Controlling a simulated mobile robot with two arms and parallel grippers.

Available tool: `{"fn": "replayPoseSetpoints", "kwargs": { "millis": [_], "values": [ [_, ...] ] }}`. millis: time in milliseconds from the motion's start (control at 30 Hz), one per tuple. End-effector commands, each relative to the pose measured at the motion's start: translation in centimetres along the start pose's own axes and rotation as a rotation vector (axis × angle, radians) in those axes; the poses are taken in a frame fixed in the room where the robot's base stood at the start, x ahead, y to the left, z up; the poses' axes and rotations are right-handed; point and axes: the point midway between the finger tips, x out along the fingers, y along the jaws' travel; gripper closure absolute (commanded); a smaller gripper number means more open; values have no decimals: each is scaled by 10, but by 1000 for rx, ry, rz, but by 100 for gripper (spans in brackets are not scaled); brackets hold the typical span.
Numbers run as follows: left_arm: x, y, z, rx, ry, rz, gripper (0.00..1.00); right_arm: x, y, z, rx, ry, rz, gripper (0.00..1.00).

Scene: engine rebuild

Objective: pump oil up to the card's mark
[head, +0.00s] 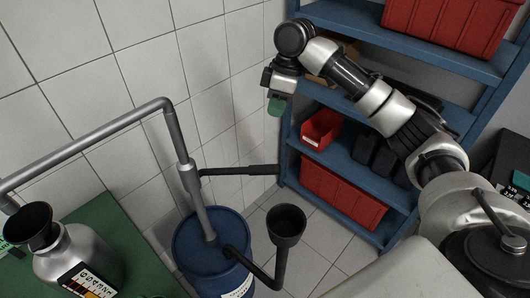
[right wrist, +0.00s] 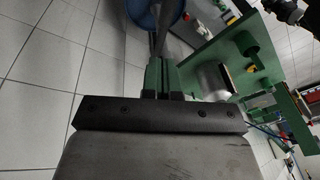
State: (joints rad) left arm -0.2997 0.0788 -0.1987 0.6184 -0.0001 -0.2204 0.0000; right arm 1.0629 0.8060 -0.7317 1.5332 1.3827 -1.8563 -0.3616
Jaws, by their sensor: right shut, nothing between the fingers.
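A blue oil drum (head: 205,262) stands on the floor. A grey pump pipe (head: 186,165) rises from it and bends left towards a black funnel (head: 28,222) on a metal jug (head: 85,245). A dark pump lever (head: 240,171) sticks out to the right from the pipe. The jug bears a black-and-white label (head: 88,281) with coloured bands; the oil level inside is hidden. My right gripper (head: 275,105) is shut and empty, above and apart from the lever end. Its green fingers (right wrist: 158,80) show together in the right wrist view. My left gripper is out of view.
A black cup (head: 286,222) on a bent dark arm stands right of the drum. A blue shelf (head: 345,157) with red bins (head: 342,192) is behind my right arm. The jug stands on a green bench (head: 125,235). A tiled wall is behind the pipe.

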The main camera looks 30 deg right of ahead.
Motion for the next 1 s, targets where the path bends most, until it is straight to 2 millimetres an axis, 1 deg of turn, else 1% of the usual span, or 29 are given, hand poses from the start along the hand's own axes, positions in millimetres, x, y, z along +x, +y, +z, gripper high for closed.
{"fn": "replayPoseSetpoints", "kwargs": {
  "millis": [33,100,167,267,500,600,800,1000],
  "values": [
    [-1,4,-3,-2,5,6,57,2,0,0,-1,-1,-1,100],
    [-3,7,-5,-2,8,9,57,8,-1,-1,-1,-1,-3,100],
    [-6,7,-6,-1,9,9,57,15,-1,-1,-1,-2,-4,100],
    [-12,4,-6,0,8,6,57,32,-1,-1,-1,-2,-4,100],
    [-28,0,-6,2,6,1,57,83,-1,-1,0,-2,-5,100],
    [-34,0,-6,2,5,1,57,102,-2,0,-2,-1,-4,100],
    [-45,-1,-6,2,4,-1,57,125,-9,12,-2,0,-1,100],
    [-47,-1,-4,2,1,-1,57,135,-11,15,-3,1,0,100]
  ]
}}
